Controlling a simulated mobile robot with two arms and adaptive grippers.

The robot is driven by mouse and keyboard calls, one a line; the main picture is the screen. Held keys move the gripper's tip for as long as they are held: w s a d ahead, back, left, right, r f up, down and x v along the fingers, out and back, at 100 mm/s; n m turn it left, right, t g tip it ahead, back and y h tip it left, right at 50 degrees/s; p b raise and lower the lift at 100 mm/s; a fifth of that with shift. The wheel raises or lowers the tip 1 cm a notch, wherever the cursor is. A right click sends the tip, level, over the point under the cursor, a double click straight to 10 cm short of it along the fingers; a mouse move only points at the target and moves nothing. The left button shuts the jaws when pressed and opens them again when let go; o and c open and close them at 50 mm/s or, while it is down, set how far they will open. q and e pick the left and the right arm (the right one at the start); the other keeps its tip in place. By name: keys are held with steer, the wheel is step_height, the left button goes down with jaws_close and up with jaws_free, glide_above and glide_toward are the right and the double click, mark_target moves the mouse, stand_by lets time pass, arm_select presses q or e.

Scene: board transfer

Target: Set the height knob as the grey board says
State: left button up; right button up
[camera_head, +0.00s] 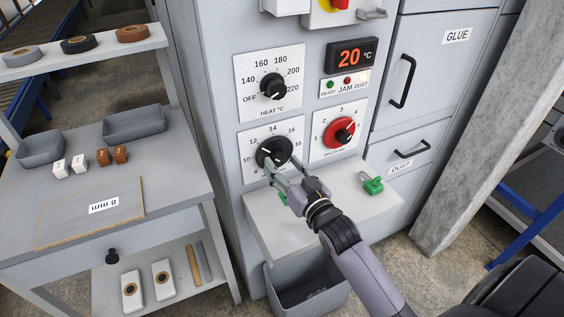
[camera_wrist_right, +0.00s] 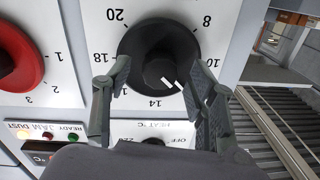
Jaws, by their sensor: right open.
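The black height knob (camera_head: 272,151) sits on a white dial marked 8 to 20 on the machine front. In the right wrist view the knob (camera_wrist_right: 158,52) appears upside down; its white mark points to the lower right, roughly towards 12, whose number is hidden by a finger. My right gripper (camera_head: 284,170) is open at the knob, with one finger on each side of it in the wrist view; contact cannot be told. A wood-coloured board (camera_head: 75,222) on the left table bears an upside-down label reading 8 mm. I see no clearly grey board. My left gripper is out of view.
A heat knob (camera_head: 272,86) is above, and a red knob (camera_head: 340,131) is to the right. A display (camera_head: 352,55) reads 20 °C. A ledge (camera_head: 370,205) with a green padlock (camera_head: 372,184) juts out below. A grey bin (camera_head: 325,303) stands under it.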

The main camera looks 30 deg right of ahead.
steer(key=shift+w, duration=0.65)
steer(key=shift+c, duration=0.4)
steer(key=c, duration=1.1)
